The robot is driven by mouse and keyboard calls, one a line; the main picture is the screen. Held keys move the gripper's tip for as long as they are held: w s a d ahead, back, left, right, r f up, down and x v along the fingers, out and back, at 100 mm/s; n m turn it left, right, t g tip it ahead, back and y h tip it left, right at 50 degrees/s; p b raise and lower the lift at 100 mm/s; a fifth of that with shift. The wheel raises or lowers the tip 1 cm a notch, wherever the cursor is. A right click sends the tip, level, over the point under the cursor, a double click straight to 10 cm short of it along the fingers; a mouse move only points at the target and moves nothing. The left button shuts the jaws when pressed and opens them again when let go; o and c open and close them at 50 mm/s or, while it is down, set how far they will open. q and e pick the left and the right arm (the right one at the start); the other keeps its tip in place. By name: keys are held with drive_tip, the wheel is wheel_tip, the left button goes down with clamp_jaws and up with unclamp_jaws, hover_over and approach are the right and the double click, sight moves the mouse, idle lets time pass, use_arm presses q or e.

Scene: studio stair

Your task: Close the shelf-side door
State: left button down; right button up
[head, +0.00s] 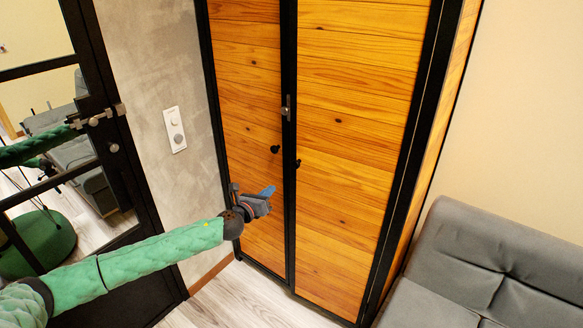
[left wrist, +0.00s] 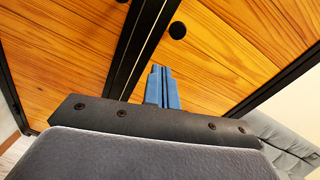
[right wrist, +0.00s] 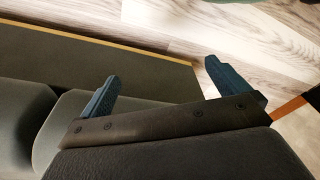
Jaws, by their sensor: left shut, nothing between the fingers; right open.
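A tall cabinet with two orange wooden doors in black frames fills the middle of the head view. Its left door (head: 245,90) and right door (head: 355,120) look shut or nearly so, meeting at a black centre strip. Each has a small dark knob, the left one (head: 275,149) and the right one (head: 298,163). I cannot tell which is the shelf-side door. My left gripper (head: 268,191) is shut and empty, in front of the left door below its knob. The left wrist view shows its blue fingertips (left wrist: 162,72) together near a knob (left wrist: 177,30). My right gripper (right wrist: 158,82) is open and empty.
A metal latch (head: 287,108) is on the centre strip. A black-framed glass door (head: 110,147) stands at the left, beside a grey wall with a switch plate (head: 175,129). A grey sofa (head: 500,250) is at the right. Wooden floor (head: 240,300) lies clear before the cabinet.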

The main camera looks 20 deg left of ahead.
use_arm(q)
drive_tip(key=w+d+m+p, duration=0.2)
drive_tip(key=w+d+p, duration=0.1)
drive_tip(key=w, duration=1)
drive_tip(key=shift+w+r+m+y+p, duration=0.3)
drive_tip(key=shift+w+m+p, duration=0.1)
drive_tip(key=shift+p, duration=0.5)
use_arm(e)
drive_tip(key=s+d+f, duration=0.4)
drive_tip(key=f, duration=0.5)
drive_tip(key=shift+s, duration=0.2)
